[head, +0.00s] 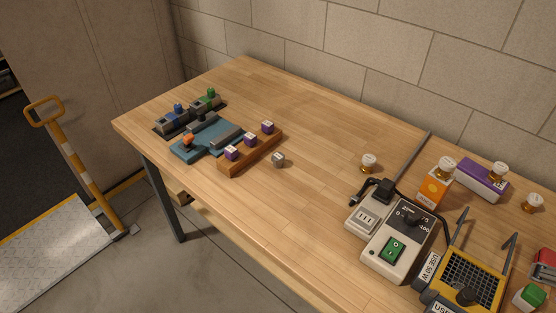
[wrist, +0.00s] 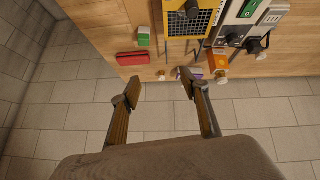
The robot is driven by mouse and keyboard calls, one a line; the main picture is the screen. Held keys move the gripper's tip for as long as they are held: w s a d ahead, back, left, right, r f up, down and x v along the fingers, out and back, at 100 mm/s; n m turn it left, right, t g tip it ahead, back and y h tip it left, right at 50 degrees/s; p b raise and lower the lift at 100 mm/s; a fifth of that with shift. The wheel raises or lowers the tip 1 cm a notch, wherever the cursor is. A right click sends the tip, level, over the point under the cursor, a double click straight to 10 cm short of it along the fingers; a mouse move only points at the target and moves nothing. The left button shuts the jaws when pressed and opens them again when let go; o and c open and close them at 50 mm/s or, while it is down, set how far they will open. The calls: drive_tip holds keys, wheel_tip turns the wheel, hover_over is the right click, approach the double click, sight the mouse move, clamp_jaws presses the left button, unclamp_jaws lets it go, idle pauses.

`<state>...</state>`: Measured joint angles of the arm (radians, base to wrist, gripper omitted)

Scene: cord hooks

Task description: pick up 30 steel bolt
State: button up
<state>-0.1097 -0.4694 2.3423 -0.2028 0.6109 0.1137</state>
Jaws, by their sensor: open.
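A small grey metallic piece with a pale top (head: 278,160) stands alone on the wooden table, to the right of a wooden block (head: 251,153); it may be the steel bolt, but no number is readable. The block holds several purple pieces with white labelled tops (head: 232,153), too small to read. My gripper (wrist: 160,88) is open and empty in the wrist view, its two fingers apart over the grey tiles beyond the table edge. My gripper is not in the head view, and the grey piece is not seen in the wrist view.
A blue fixture (head: 205,139) sits left of the block. A block wall borders the back.

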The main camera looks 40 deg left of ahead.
drive_tip(key=w+a+r+n+t+y, duration=0.1)
drive_tip(key=w+a+n, duration=0.1)
drive_tip(key=w+a, duration=0.45)
drive_tip(key=w+a+r+n+t+y, duration=0.15)
drive_tip(key=w+a, duration=0.25)
drive_tip(key=w, duration=0.6)
drive_tip(key=w+a+f+n+y, duration=0.2)
drive_tip(key=w+a+f, duration=0.15)
drive_tip(key=a, duration=0.55)
drive_tip(key=w+a+f+n+y, duration=0.2)
drive_tip(key=w+a, duration=0.3)
drive_tip(key=a, duration=0.4)
drive_tip(key=n+g+y, duration=0.8)
drive_tip(key=g, duration=0.1)
approach(278, 160)
drive_tip(key=a, duration=0.1)
drive_tip(key=w+a, duration=0.1)
drive_tip(key=a+f, duration=0.1)
drive_tip(key=shift+w+a+h, duration=0.15)
drive_tip(key=shift+w+h, duration=0.1)
drive_tip(key=shift+w, duration=0.1)
drive_tip(key=shift+r, duration=0.1)
drive_tip(key=shift+a, duration=0.15)
